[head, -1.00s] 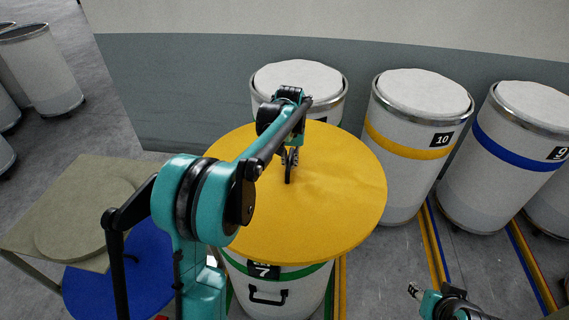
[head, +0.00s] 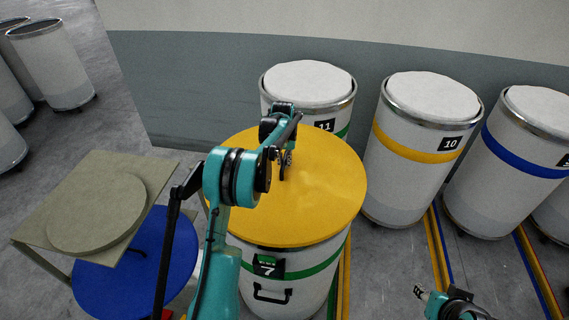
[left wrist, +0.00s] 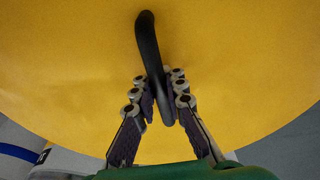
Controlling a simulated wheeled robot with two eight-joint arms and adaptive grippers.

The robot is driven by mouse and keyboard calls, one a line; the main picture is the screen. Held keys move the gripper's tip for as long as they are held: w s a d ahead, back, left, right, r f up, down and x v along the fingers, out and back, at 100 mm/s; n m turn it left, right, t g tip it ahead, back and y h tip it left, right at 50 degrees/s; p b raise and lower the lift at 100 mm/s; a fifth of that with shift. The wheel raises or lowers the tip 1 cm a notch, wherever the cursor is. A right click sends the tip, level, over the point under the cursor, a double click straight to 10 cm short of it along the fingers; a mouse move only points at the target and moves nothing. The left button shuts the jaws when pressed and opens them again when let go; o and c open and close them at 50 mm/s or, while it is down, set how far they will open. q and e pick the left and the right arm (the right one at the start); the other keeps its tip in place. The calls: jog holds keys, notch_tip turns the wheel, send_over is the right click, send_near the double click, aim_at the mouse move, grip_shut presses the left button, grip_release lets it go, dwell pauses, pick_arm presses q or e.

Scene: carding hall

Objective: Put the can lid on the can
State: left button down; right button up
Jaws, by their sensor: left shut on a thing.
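The can lid (head: 315,205) is a large yellow disc with a black handle (left wrist: 150,45). My left gripper (head: 284,172) is shut on this handle near the middle of the lid; the left wrist view shows the fingers on both sides of it. The lid lies over the can (head: 300,285), a white can with a green band and a number 7 plate, and hides its mouth. The lid's near edge is close above the can's rim; I cannot tell whether they touch. My right gripper (head: 421,293) is low at the right, small and away from the lid.
Cans numbered 11 (head: 308,82), 10 (head: 420,150) and another with a blue band (head: 515,160) stand behind and right, filled with white material. At left are an olive table (head: 45,215) with a round olive disc (head: 97,212), and a blue disc (head: 150,270) below.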

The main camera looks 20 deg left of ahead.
pick_arm(q)
jog(key=shift+w+f, duration=0.15)
jog(key=shift+f, duration=0.35)
jog(key=shift+f+b, duration=0.6)
jog(key=shift+b, duration=0.05)
jog(key=c, duration=1.6)
grip_release()
jog(key=shift+r, duration=0.1)
